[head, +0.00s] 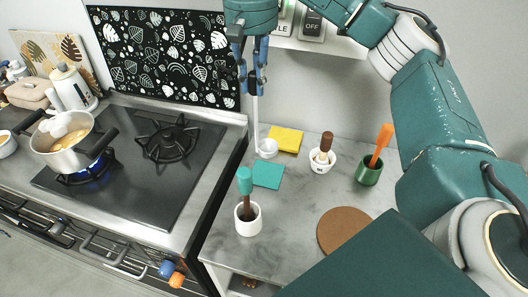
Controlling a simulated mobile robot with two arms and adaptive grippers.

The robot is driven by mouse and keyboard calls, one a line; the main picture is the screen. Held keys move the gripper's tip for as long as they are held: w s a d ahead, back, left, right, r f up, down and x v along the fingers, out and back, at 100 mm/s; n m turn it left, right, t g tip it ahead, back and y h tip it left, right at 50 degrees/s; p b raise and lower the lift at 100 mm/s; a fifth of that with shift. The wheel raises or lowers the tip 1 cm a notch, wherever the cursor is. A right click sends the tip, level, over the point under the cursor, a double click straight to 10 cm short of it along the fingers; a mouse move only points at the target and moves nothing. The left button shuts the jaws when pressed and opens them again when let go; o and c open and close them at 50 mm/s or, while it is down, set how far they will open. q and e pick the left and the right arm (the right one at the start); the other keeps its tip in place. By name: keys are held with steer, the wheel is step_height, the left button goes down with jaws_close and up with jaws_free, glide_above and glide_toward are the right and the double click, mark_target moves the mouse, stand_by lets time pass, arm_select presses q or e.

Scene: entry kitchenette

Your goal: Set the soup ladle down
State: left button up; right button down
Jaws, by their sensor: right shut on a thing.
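My right gripper (255,77) points down over the counter and is shut on the upper handle of a white soup ladle (255,116). The ladle hangs nearly upright, with its bowl (267,148) at the bottom. The bowl is at the left edge of a yellow cloth (287,139) and just above a teal cloth (267,174) in the picture. I cannot tell whether the bowl touches the counter (290,205). My left gripper is not in view.
A white cup with a teal-topped tool (248,222), a white mortar (322,164) and a green pot (369,172) stand around. A round brown mat (342,229) lies at front right. The hob (150,160) at left bears a steel pot (67,157) over a flame. Mid-counter is bare.

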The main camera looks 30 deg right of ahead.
mark_target(255, 115)
steer(key=f, duration=0.3)
steer(key=f+p, duration=0.1)
steer(key=shift+s+a+f, duration=0.15)
steer(key=shift+s+f, duration=0.2)
steer(key=shift+f, duration=0.7)
step_height(255, 115, down, 3)
steer(key=shift+w+f+p, duration=0.1)
steer(key=shift+p, duration=0.5)
steer(key=shift+f, duration=0.3)
steer(key=c, duration=1.7)
jaws_free()
steer(key=shift+c, duration=0.2)
steer(key=shift+o, duration=0.9)
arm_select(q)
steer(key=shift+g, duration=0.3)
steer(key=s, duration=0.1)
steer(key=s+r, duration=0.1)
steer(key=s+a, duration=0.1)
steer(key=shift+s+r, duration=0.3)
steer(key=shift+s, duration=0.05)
